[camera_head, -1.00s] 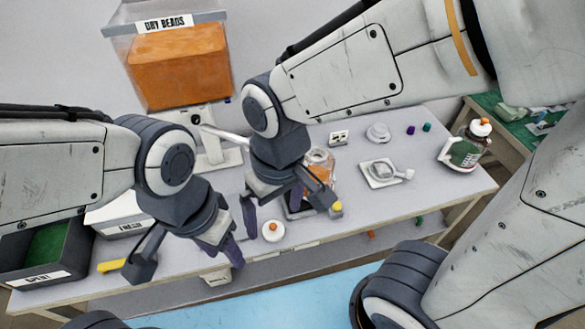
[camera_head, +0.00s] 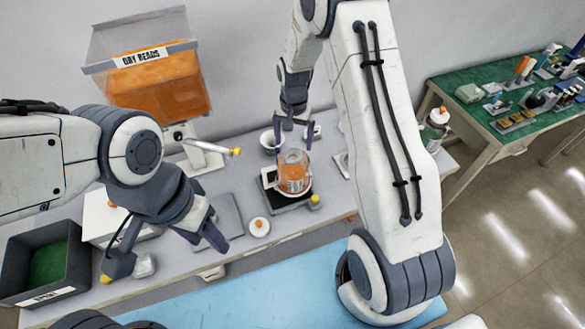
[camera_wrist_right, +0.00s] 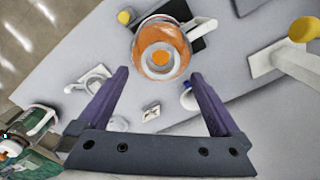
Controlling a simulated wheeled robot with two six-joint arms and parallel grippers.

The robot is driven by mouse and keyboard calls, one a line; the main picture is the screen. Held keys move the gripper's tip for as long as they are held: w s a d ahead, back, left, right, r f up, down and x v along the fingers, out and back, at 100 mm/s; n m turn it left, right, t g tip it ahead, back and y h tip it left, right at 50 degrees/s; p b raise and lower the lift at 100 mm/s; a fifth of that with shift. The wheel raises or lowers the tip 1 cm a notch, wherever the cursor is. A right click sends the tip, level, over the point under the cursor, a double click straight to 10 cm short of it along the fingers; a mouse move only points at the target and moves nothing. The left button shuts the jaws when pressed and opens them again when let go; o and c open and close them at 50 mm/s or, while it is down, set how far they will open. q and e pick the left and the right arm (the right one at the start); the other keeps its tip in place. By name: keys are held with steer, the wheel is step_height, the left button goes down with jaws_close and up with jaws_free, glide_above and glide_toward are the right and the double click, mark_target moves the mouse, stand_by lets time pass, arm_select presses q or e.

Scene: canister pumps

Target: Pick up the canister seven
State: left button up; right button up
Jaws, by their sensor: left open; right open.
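A clear canister with orange contents (camera_head: 292,172) stands on a dark scale (camera_head: 270,183), just beyond the bench's front edge. The wrist view shows it from above (camera_wrist_right: 160,40), beyond my fingertips. My right gripper (camera_head: 293,136) is open and empty, behind the canister and apart from it; its spread fingers also show in the wrist view (camera_wrist_right: 160,78). A green-labelled canister with an orange cap (camera_head: 436,130) stands at the right, partly behind my arm, and also in the wrist view (camera_wrist_right: 30,125). I cannot read a seven on either. My left gripper (camera_head: 203,236) is open and empty at front left.
A white lid with an orange knob (camera_head: 259,227) lies in front of the scale. A dry beads hopper (camera_head: 155,85) stands at the back left, a dark bin (camera_head: 45,265) at the left. A white bowl (camera_head: 270,141) is near my right gripper. A green side table (camera_head: 500,95) is at right.

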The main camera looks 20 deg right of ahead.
mark_target(293, 158)
steer(key=shift+s+f+p, duration=0.1)
steer(key=shift+f+p, duration=0.4)
steer(key=shift+f, duration=0.05)
step_height(293, 158, down, 3)
steer(key=shift+a+f+p, duration=0.1)
steer(key=shift+f+p, duration=0.05)
steer(key=shift+p, duration=0.85)
steer(key=shift+f, duration=0.55)
jaws_close()
